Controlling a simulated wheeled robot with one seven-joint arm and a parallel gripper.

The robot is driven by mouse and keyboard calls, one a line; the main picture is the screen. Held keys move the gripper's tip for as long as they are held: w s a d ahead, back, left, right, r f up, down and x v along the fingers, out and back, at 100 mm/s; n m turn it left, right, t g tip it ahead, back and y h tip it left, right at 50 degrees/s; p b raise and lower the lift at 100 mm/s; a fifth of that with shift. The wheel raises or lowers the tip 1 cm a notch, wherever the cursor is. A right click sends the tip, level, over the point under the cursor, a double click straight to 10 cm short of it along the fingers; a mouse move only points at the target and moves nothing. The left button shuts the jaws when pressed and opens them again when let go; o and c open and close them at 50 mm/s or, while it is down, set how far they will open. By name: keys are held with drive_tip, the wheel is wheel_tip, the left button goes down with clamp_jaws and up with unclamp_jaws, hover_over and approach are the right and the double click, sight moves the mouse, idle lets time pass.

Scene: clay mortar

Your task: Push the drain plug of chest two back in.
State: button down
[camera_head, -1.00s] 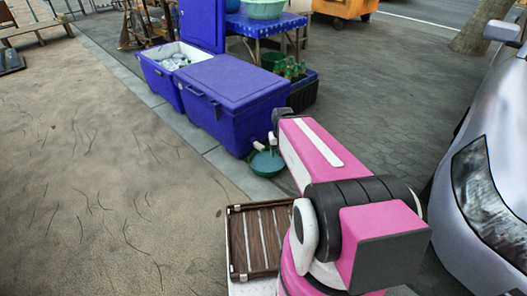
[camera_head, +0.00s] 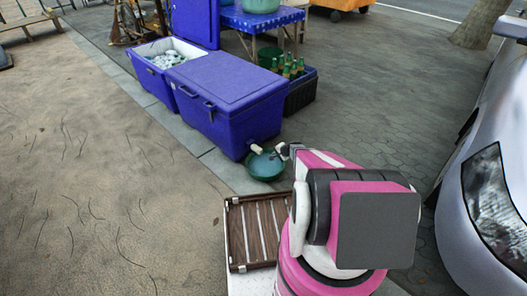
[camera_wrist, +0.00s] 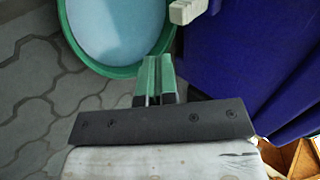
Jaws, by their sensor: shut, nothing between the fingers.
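Two blue chests stand in the head view. The nearer chest (camera_head: 230,95) has its lid shut; the farther chest (camera_head: 160,68) is open, with pale contents inside. A pale drain plug (camera_head: 257,148) sticks out low from the nearer chest's end, above a green basin (camera_head: 264,178). In the wrist view the plug (camera_wrist: 188,11) is at the top, beside the blue wall and over the edge of the basin (camera_wrist: 108,72). My gripper (camera_head: 279,149) is just right of the plug; its green fingers (camera_wrist: 159,60) are shut, empty, and apart from the plug. No chest number is readable.
A black crate of green bottles (camera_head: 290,88) stands behind the nearer chest. A slatted brown tray (camera_head: 237,232) lies near me. A silver car (camera_head: 495,170) stands on the right. Paving between the basin and the car is open.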

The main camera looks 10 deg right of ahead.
sight(260, 150)
drive_tip(key=w+r+x, duration=0.1)
drive_tip(key=w+x, duration=0.1)
drive_tip(key=x, duration=1.2)
drive_tip(key=shift+w+d+m, duration=0.15)
drive_tip(key=shift+d+m, duration=0.05)
drive_tip(key=shift+m, duration=0.1)
drive_tip(key=shift+r, duration=0.1)
drive_tip(key=shift+w+a, duration=0.45)
drive_tip(key=shift+w, duration=0.3)
drive_tip(key=shift+w+a, duration=0.5)
drive_tip(key=shift+w, duration=0.2)
